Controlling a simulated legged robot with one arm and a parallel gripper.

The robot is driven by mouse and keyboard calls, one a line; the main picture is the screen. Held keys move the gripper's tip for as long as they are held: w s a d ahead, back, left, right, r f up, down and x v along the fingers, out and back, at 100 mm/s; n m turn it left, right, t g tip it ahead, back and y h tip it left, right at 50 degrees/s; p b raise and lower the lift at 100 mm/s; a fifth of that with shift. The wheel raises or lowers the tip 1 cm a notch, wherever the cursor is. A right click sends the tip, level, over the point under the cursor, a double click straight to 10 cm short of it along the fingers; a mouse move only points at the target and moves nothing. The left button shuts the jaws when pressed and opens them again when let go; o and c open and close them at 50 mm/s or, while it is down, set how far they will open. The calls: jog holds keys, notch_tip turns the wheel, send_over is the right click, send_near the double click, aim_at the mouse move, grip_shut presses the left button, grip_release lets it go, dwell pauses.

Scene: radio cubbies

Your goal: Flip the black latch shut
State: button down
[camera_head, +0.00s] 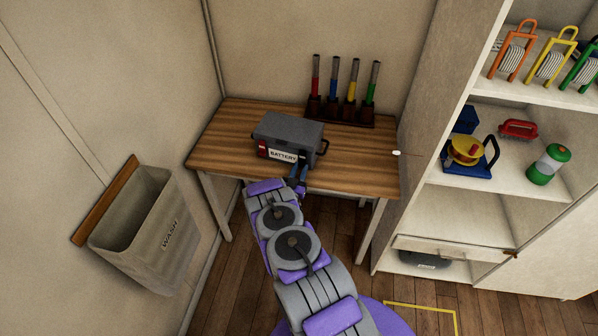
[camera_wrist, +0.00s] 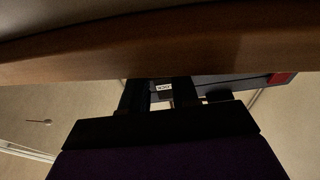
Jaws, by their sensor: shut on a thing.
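The grey battery box (camera_head: 287,130) stands on the wooden table with its lid down and a white BATTERY label on its front. My gripper (camera_head: 300,178) is at the right part of the box's front, by the table's near edge. In the wrist view, my gripper (camera_wrist: 160,96) has its dark fingers against the box front (camera_wrist: 235,88), with a small white label patch between them. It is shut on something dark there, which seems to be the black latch. The latch itself is mostly hidden by the fingers, and its angle cannot be told.
The table edge (camera_wrist: 160,45) runs close along my gripper in the wrist view. A rack (camera_head: 340,112) with several coloured-handled tools stands at the table's back right. A WASH bin (camera_head: 150,235) hangs on the left wall. Shelves (camera_head: 500,178) stand on the right.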

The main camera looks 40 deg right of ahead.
jog(key=shift+f, duration=0.1)
jog(key=c, duration=0.8)
grip_release()
jog(key=shift+c, duration=0.2)
jog(key=p+v, duration=0.2)
jog(key=v, duration=1.5)
jog(key=shift+p, duration=0.4)
jog(key=shift+a+f, duration=0.1)
jog(key=shift+f, duration=0.05)
